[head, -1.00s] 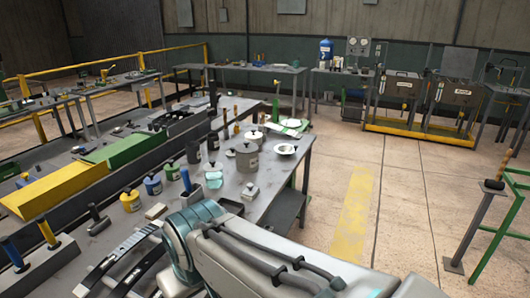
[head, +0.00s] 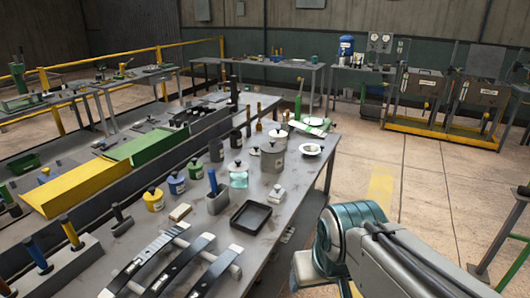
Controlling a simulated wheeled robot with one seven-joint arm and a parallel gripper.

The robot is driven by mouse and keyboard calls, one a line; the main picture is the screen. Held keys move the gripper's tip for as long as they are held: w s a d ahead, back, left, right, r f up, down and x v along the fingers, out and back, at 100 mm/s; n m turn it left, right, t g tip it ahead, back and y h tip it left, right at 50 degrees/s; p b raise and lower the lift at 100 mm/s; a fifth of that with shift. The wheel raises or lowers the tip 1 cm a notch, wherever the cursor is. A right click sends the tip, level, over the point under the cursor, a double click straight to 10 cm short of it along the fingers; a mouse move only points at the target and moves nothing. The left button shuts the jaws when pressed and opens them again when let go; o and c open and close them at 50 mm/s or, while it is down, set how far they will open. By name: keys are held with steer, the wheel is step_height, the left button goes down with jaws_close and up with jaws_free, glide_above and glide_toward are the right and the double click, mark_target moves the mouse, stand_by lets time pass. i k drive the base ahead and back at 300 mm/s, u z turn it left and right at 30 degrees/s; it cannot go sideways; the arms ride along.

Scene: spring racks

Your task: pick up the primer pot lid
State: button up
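On the workbench (head: 300,200) stands a large grey pot (head: 273,162) with a pale label and a dark-knobbed lid (head: 273,147) on top. A second, paler pot (head: 278,136) with a dark knob stands just behind it. I cannot tell from the labels which one is the primer pot. A small pale lid-like piece with a dark knob (head: 254,151) shows beside the grey pot's left edge. My arm reaches in from the lower right, to the right of the bench. My gripper's fingers do not show.
Nearer on the bench are a black tray (head: 250,231), a blue-handled tool in a grey holder (head: 217,196), a glass jar (head: 238,180), small yellow (head: 154,204) and blue jars (head: 177,187) and curved springs (head: 165,270). A white dish (head: 311,149) sits near the right edge.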

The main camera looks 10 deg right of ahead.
mark_target(256, 151)
steer(key=z, duration=0.8)
steer(key=k, duration=1.1)
steer(key=z, duration=0.95)
steer(key=i, duration=1.85)
steer(key=u, duration=0.5)
steer(key=i, duration=1.6)
steer(key=u, duration=0.85)
steer(key=i, duration=1.3)
steer(key=u, duration=1.85)
steer(key=i, duration=0.85)
steer(key=u, duration=0.75)
